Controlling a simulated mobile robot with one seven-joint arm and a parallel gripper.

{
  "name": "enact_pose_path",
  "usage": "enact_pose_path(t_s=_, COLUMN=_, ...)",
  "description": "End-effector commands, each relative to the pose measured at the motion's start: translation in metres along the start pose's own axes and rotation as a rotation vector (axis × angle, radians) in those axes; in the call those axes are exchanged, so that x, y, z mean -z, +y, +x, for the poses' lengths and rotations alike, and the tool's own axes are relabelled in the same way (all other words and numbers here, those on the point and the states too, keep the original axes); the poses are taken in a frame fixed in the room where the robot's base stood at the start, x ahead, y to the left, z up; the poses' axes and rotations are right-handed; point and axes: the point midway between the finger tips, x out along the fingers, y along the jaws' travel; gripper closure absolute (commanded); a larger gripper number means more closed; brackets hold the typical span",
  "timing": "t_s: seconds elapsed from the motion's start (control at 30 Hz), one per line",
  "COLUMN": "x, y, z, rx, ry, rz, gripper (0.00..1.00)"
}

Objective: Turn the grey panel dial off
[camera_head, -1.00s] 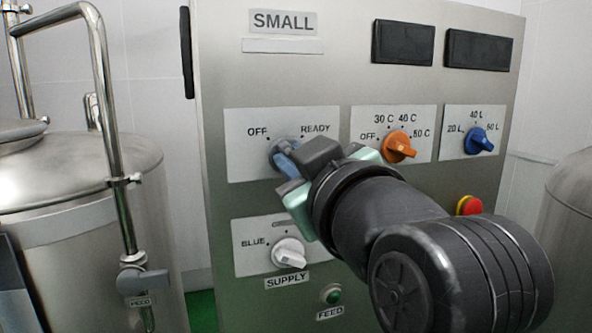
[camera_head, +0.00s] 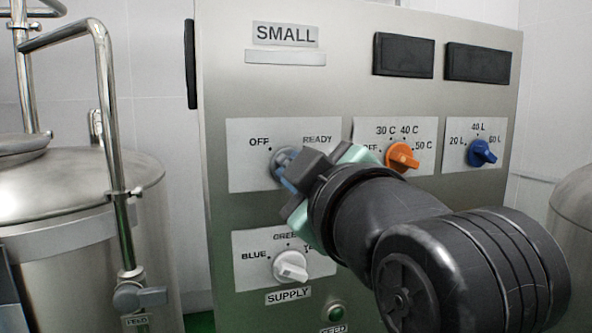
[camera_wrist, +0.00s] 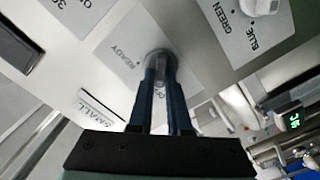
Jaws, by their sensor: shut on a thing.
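The grey panel dial (camera_head: 283,159) sits on a white plate marked OFF and READY, at the upper left of the steel panel (camera_head: 350,85). My gripper (camera_head: 287,172) is at the dial, reaching in from the lower right and hiding part of it. In the wrist view my two dark fingers (camera_wrist: 160,88) are shut on the grey dial (camera_wrist: 159,62), one on each side of its grip. The dial's pointing direction is hard to tell, as the fingers cover it.
An orange dial (camera_head: 403,156) and a blue dial (camera_head: 481,153) are to the right. A white SUPPLY dial (camera_head: 291,266) is below, with a green button (camera_head: 336,312) lower right. A steel tank (camera_head: 80,200) with pipes stands at the left.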

Motion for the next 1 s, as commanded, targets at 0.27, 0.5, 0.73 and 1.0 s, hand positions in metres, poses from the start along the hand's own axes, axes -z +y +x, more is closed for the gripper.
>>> enact_pose_path(t_s=0.27, x=0.001, y=0.0, z=0.0, rx=0.0, ry=0.001, rz=-0.002, gripper=0.59)
enact_pose_path(t_s=0.5, x=0.0, y=0.0, z=0.0, rx=0.0, ry=0.0, rz=-0.001, gripper=0.54)
enact_pose_path(t_s=0.73, x=-0.001, y=0.0, z=-0.013, rx=-0.004, ry=0.0, rz=-0.001, gripper=0.54)
enact_pose_path(t_s=1.0, x=-0.002, y=-0.001, z=-0.07, rx=-0.008, ry=0.001, rz=-0.004, gripper=0.54)
